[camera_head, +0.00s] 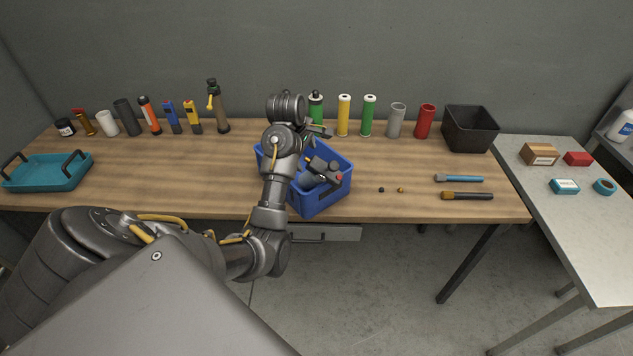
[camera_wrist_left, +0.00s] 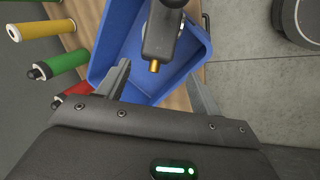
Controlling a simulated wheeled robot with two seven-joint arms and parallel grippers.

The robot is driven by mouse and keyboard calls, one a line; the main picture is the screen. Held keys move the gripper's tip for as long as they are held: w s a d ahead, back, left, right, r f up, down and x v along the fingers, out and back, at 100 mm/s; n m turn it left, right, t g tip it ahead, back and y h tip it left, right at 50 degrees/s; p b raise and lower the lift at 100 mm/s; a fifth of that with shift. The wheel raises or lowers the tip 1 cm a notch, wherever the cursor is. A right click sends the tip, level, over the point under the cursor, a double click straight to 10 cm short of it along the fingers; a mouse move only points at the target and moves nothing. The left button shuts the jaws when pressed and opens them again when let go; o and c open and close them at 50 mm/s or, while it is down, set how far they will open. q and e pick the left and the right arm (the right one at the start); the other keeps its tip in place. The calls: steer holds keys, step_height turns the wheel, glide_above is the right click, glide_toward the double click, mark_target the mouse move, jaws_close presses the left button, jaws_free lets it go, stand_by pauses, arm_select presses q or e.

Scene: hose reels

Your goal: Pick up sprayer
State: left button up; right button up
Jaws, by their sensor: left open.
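A dark grey sprayer-like tool with a brass tip (camera_wrist_left: 160,35) is in the blue crate in the left wrist view. Its top end leaves that picture. In the head view a dark tool (camera_head: 318,172) with a small red spot lies in the blue crate (camera_head: 322,205), partly hidden by my arm. My left gripper (camera_head: 325,131) is at the crate, mostly hidden in the head view. In the left wrist view my left gripper (camera_wrist_left: 157,70) is open, its fingers apart on either side of the brass tip. Contact cannot be told. My right gripper is not in view.
A dark bottle with a yellow handle (camera_head: 218,110) stands at the back. Several canisters, including a yellow one (camera_head: 344,115), stand behind the crate. A black bin (camera_head: 470,130) is at the back right, a teal tray (camera_head: 47,172) at the left. Brushes (camera_head: 467,195) lie at the right.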

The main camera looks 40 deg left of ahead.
mark_target(309, 160)
arm_select(q)
steer(key=shift+w+f, duration=0.25)
steer(key=shift+f, duration=0.45)
steer(key=shift+w+f+p, duration=0.15)
steer(key=shift+p, duration=0.35)
steer(key=p+x, duration=0.1)
steer(key=x, duration=0.1)
steer(key=p+x, duration=0.1)
steer(key=x, duration=0.1)
steer(key=shift+w+f, duration=0.15)
steer(key=shift+w, duration=0.2)
steer(key=shift+f, duration=0.2)
steer(key=shift+r, duration=0.1)
jaws_close()
